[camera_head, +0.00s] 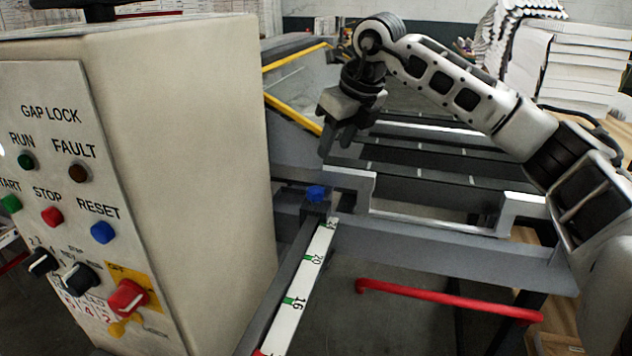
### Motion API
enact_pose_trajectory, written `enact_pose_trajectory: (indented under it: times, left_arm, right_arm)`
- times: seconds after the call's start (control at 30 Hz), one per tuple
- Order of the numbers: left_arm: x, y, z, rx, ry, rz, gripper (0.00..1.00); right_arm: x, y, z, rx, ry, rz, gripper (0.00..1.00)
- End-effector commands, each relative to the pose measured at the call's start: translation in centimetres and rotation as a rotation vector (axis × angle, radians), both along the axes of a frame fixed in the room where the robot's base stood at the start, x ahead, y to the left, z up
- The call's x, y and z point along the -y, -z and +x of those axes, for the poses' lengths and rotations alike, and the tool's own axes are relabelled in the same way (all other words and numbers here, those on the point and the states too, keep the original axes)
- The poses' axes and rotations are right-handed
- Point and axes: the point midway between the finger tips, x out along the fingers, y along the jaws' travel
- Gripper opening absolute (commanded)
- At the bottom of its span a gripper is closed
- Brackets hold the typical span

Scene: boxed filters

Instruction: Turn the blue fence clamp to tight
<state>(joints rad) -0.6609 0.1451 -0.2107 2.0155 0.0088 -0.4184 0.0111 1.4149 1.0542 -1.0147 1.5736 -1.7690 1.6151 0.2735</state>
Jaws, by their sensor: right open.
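The blue fence clamp (316,193) is a small blue knob on a dark block at the far end of the scale rail, in the middle of the view. Its exact turn angle is too small to tell. My right gripper (337,142) hangs from my right arm, which comes in from the right. It is open and empty, pointing down, above and slightly right of the blue knob and apart from it. My left gripper is not in view.
A beige control cabinet (205,150) with buttons and switches fills the left side. The white scale rail (303,280) runs toward the front. A metal frame (440,236) with rollers lies behind the knob. A red bar (450,298) sits lower right. Paper stacks (575,65) stand at back right.

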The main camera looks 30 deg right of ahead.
Motion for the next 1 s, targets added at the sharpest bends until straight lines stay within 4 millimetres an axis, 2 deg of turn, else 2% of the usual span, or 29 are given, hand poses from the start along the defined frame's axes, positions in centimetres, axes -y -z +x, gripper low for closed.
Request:
enact_pose_trajectory:
  times: [0.3,0.5,0.7,1.0]
  left_arm:
    - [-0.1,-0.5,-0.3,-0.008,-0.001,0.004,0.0]
    - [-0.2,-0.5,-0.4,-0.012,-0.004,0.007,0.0]
    - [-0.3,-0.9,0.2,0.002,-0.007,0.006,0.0]
    - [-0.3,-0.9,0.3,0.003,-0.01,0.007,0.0]
  right_arm:
    - [-0.6,6.5,2.6,-0.004,-0.002,0.002,0.42]
    - [-0.9,9.7,3.9,-0.002,-0.004,0.001,0.42]
    - [-1.0,11.2,4.6,0.0,-0.003,0.003,0.42]
    - [-1.0,11.5,4.7,0.002,-0.004,0.003,0.42]
